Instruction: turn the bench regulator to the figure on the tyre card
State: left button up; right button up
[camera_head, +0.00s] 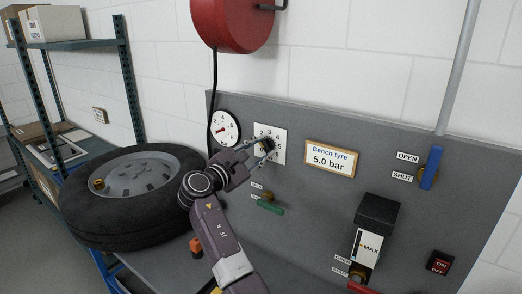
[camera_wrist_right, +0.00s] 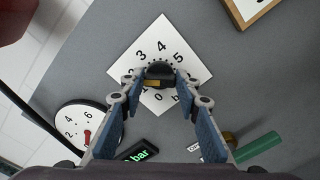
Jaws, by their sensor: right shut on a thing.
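The tyre card (camera_head: 330,158) on the grey panel reads "Bench tyre 5.0 bar". To its left is the bench regulator, a black knob (camera_wrist_right: 160,72) on a white numbered plate (camera_head: 278,153). The plate also shows in the right wrist view (camera_wrist_right: 122,68), with figures around the knob. My right gripper (camera_head: 267,145) is shut on the knob, with a fingertip at either side. A yellow mark on the knob shows between the fingers; I cannot tell exactly which figure it points to. A round pressure gauge (camera_head: 228,121) with a red needle is left of the plate. My left gripper is not in view.
A tyre (camera_head: 85,212) lies flat on the bench at left. Below the regulator is a green-handled valve (camera_head: 270,207). At right are a blue-handled valve (camera_head: 431,168), a "MAX" container (camera_head: 367,247) and a red switch (camera_head: 440,263). A red reel (camera_head: 232,25) hangs above.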

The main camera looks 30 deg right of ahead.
jog(key=shift+f+m+b, duration=0.15)
jog(key=shift+m+b, duration=0.25)
jog(key=shift+b, duration=0.15)
jog(key=m+b, duration=0.4)
jog(key=b, duration=0.1)
jog(key=m+b, duration=0.5)
jog(key=b, duration=0.1)
jog(key=f+m+b, duration=0.1)
jog(key=m+b, duration=0.3)
jog(key=b, duration=0.1)
jog(key=shift+m, duration=0.4)
jog(key=shift+w+m+b, duration=0.15)
jog(key=shift+m+b, duration=3.5)
jog(key=shift+m, duration=2.35)
